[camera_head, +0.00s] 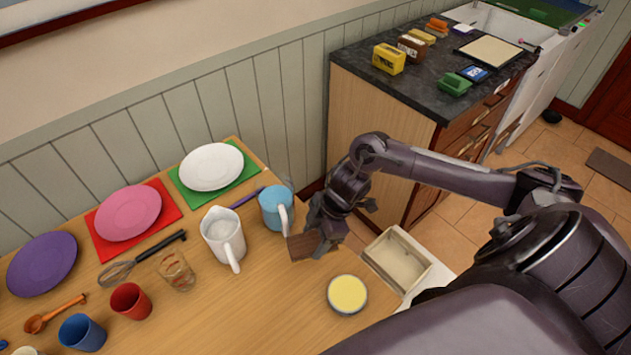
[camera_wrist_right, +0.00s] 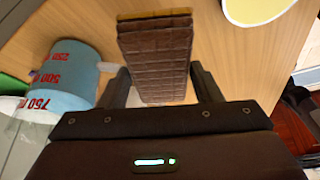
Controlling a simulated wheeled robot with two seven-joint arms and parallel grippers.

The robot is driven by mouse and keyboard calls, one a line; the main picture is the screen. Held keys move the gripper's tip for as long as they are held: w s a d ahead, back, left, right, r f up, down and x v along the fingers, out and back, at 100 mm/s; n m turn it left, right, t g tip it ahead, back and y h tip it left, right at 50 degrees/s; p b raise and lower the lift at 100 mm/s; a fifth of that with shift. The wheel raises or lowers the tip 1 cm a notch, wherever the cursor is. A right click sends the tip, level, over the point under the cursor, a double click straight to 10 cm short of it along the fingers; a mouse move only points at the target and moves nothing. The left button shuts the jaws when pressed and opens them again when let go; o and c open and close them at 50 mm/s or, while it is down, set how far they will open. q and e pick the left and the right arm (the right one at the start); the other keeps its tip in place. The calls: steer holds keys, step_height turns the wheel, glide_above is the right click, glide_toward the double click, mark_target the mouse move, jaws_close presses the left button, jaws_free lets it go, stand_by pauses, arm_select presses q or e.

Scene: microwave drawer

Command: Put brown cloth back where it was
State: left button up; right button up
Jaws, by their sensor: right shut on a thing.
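The brown cloth (camera_head: 302,246) is a folded, grid-textured piece at the right part of the wooden table. It fills the middle of the right wrist view (camera_wrist_right: 155,55). My right gripper (camera_head: 318,240) is shut on the cloth, with one finger on each side of it in the wrist view (camera_wrist_right: 163,85). The cloth is at or just above the tabletop; I cannot tell whether it touches. My left gripper is not in view.
A blue measuring jug (camera_head: 275,208) stands close left of the cloth, with a white jug (camera_head: 222,236) beyond it. A yellow-topped round tin (camera_head: 347,294) is in front. An open cream drawer or box (camera_head: 396,262) lies right. Plates and cups fill the table's left; a dark counter (camera_head: 420,75) stands behind.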

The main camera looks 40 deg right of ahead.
mark_target(318, 239)
steer(key=shift+f, duration=1.5)
step_height(318, 239, down, 4)
steer(key=shift+f, duration=0.1)
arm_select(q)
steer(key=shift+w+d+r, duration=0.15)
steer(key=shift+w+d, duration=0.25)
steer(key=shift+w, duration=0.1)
arm_select(e)
steer(key=o, duration=0.9)
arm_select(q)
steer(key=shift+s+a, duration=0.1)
